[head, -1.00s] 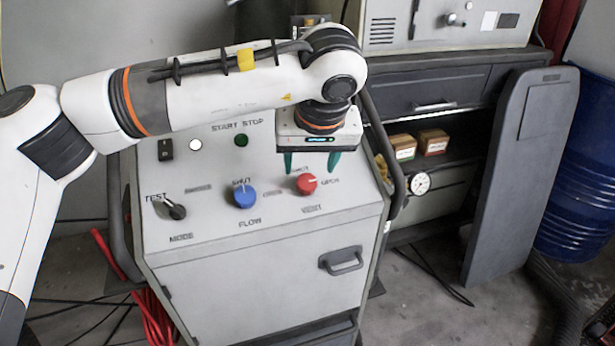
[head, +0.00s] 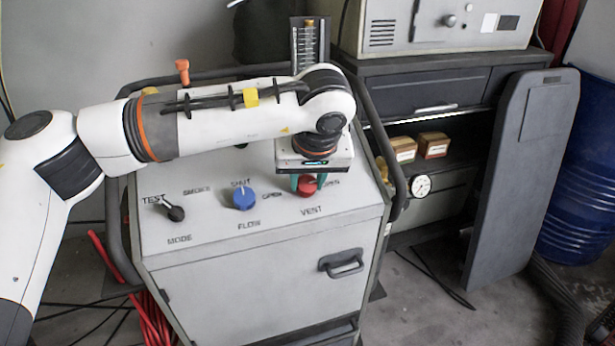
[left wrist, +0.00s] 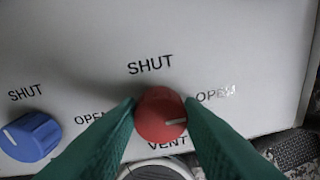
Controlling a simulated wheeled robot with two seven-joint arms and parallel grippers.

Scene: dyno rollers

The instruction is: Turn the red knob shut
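The red knob (head: 307,188) is at the right of the sloped panel, above the word VENT. In the left wrist view the red knob (left wrist: 158,118) has a white pointer line directed right, on the OPEN side; SHUT is printed above it. My left gripper (head: 308,182) is over the knob, with one green finger on each side. In the left wrist view the fingertips of my left gripper (left wrist: 160,104) press close against both sides of the knob, with no clear gap. The housing hides the knob's upper part in the head view. My right gripper is not in view.
A blue FLOW knob (head: 244,198) sits left of the red knob, and a black MODE knob (head: 171,210) farther left. A black tube rail (head: 387,150) runs along the panel's right side. A gauge (head: 421,186) and small boxes (head: 433,145) stand on the right.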

